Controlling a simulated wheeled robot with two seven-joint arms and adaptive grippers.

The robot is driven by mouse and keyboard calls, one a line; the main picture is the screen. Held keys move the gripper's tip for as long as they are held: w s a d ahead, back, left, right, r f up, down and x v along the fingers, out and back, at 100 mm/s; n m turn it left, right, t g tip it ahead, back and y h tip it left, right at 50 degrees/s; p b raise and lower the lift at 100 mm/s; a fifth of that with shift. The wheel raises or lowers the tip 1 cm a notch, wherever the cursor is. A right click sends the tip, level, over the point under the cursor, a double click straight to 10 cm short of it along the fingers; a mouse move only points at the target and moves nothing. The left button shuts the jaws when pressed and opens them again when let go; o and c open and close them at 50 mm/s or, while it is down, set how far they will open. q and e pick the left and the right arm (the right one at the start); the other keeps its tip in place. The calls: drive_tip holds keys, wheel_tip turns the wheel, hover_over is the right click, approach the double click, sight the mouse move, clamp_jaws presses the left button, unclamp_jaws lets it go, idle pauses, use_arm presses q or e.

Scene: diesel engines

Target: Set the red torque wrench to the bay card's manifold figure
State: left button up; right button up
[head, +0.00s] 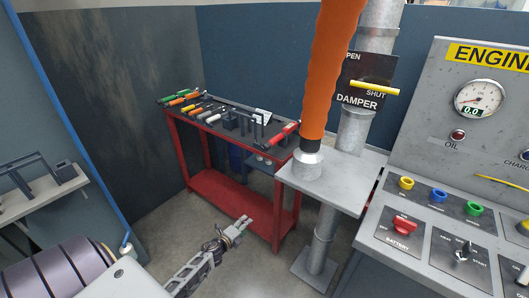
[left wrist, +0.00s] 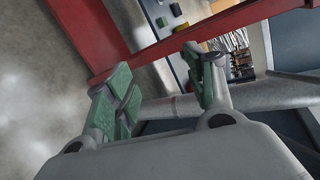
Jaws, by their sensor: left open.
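A tool with a red body, which looks like the red torque wrench (head: 285,132), lies at the right end of the red workbench's dark top (head: 240,131). Its scale is too small to read. A small white card (head: 262,117) stands behind it; its writing cannot be read, and I cannot tell if it is the bay card. My left gripper (head: 239,229) is open and empty, low in front of the bench and below its top. Its green-padded fingers show apart in the left wrist view (left wrist: 163,92). My right gripper is out of view.
Several hand tools (head: 185,97) lie along the bench's left part. An orange hose (head: 330,70) ends on a grey stand (head: 340,180) right of the bench. An engine console (head: 430,220) fills the right. A grey shelf (head: 45,193) is at left. Floor before the bench is clear.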

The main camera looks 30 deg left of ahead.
use_arm(q)
drive_tip(key=w+r+m+t+h, duration=0.1)
drive_tip(key=r+m, duration=0.4)
drive_tip(key=r, duration=0.5)
drive_tip(key=w+a+r+m+t+b, duration=0.1)
drive_tip(key=w+r+m, duration=0.2)
drive_tip(key=r+m, duration=0.3)
drive_tip(key=w+a+r+m+t+h, duration=0.1)
drive_tip(key=r+m, duration=0.4)
drive_tip(key=r, duration=1)
drive_tip(key=shift+w+a+r+t+h+b, duration=0.15)
drive_tip(key=shift+w+t+h+b, duration=0.2)
drive_tip(key=shift+w+t, duration=0.35)
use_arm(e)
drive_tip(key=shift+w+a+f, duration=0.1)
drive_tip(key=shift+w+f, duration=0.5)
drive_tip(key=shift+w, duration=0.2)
use_arm(q)
drive_tip(key=shift+w, duration=0.25)
